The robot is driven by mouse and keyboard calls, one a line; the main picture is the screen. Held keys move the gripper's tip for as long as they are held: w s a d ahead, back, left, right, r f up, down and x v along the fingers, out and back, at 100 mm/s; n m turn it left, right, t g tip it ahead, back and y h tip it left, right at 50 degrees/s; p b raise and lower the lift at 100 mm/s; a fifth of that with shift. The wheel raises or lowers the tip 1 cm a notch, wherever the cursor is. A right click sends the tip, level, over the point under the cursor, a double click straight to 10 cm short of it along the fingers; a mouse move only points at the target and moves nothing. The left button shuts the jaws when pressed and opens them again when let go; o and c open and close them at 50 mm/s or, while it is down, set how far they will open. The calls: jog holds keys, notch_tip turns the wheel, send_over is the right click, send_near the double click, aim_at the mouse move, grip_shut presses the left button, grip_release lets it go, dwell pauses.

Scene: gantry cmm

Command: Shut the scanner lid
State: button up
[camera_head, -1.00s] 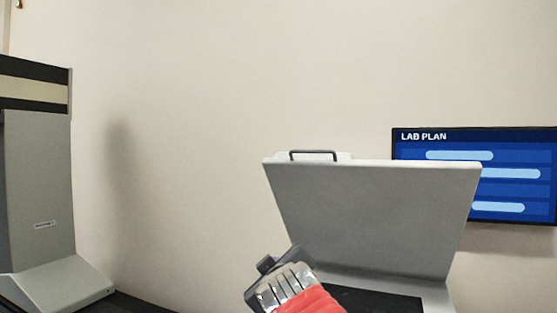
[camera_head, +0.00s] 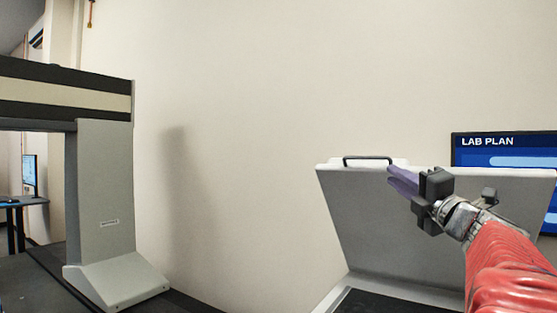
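The scanner lid (camera_head: 375,225) is a grey panel standing raised and tilted, with a dark handle (camera_head: 367,158) on its top edge. The scanner (camera_head: 335,297) shows below it as a light rim around a dark bed, cut off by the bottom of the picture. My gripper (camera_head: 391,178) is in front of the lid in the picture, near its top edge and just right of the handle. Its purple fingers point left. The fingers overlap in this view, so their opening cannot be told. Whether they touch the lid is also unclear. My red arm hides the lid's right part.
A large grey gantry column (camera_head: 104,195) with a dark and cream beam (camera_head: 65,92) stands at the left. A blue lab plan screen (camera_head: 485,150) hangs on the wall behind the lid. The wall between column and lid is bare.

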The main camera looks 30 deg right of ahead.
aim_at(370, 159)
jog(key=shift+s+d+r+n, duration=0.1)
jog(key=shift+s+d+n, duration=0.15)
jog(key=shift+s+n, duration=0.3)
jog(key=shift+w, duration=0.15)
jog(key=x, duration=1.3)
jog(key=shift+w, duration=0.4)
jog(key=shift+c, duration=0.5)
grip_shut()
